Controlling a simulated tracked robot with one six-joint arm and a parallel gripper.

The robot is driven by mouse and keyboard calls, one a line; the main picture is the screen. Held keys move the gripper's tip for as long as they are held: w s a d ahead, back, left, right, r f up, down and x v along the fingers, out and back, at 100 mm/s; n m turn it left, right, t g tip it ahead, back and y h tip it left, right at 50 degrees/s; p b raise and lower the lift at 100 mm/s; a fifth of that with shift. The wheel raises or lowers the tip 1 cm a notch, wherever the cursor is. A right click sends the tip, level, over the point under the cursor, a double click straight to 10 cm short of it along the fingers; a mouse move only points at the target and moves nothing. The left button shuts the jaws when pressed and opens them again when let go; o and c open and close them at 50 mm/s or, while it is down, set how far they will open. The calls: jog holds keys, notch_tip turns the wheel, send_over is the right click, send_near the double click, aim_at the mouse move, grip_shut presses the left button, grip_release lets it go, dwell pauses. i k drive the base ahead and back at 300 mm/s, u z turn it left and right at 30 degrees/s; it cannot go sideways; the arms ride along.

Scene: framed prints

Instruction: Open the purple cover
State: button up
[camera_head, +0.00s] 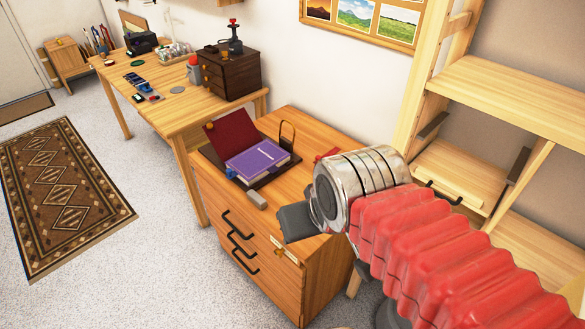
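The purple cover (257,160) lies flat and shut, facing up, on a dark board (281,173) on top of the wooden cabinet (297,133). A dark red panel (230,135) stands tilted up along its far left side. A small blue piece (231,173) sits at its near left corner. My gripper (297,222) is over the cabinet's front edge, to the lower right of the purple cover and apart from it. Its dark fingers show from the side, so I cannot tell whether they are open. Nothing held shows in it.
A small grey block (257,200) lies between the cover and my gripper. A dark wire loop (287,133) stands behind the cover. A red object (327,154) lies at the cabinet's right. A wooden shelf unit (510,110) stands on the right.

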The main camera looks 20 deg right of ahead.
aim_at(250, 163)
jog(key=u, duration=0.2)
jog(key=k, duration=0.95)
jog(key=u, duration=0.6)
jog(key=k, duration=0.4)
jog(key=z, duration=0.05)
jog(key=i, duration=2)
jog(key=z, duration=0.1)
